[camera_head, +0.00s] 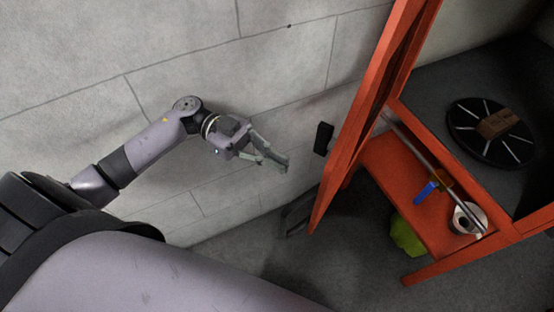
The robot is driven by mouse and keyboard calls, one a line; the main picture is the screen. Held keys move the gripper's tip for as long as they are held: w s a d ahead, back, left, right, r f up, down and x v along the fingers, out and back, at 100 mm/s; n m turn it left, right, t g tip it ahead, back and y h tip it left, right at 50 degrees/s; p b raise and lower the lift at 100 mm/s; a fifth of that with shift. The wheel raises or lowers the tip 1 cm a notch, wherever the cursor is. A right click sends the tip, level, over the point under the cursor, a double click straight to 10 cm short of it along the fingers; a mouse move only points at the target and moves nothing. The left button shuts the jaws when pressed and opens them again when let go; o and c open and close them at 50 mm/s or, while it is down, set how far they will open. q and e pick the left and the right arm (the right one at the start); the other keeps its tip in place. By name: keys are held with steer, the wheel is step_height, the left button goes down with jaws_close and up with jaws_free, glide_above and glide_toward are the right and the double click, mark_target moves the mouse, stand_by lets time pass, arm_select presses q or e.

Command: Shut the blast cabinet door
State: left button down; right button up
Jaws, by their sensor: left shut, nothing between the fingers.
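The orange-red blast cabinet (415,225) stands at the right of the head view. Its door (352,125) stands open and shows nearly edge-on as a tall, slanted panel. A black handle (323,138) sticks out on the door's left side. My left gripper (284,167) is shut and empty, left of the door and slightly lower than the handle in the picture. A gap shows between the fingertips and the door, with no contact visible. My right gripper is out of view.
A black spoked disc (465,137) with a brown block (498,123) lies on a dark surface at the right. A white roll (468,218) and a blue item (427,191) sit on the red shelf. A green object (407,236) is below. Grey block wall lies behind my arm.

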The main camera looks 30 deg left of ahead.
arm_select(q)
steer(key=d+p, duration=0.1)
steer(key=d, duration=0.6)
steer(key=shift+s+d+p, duration=0.15)
steer(key=shift+s+p, duration=0.15)
steer(key=shift+s, duration=0.15)
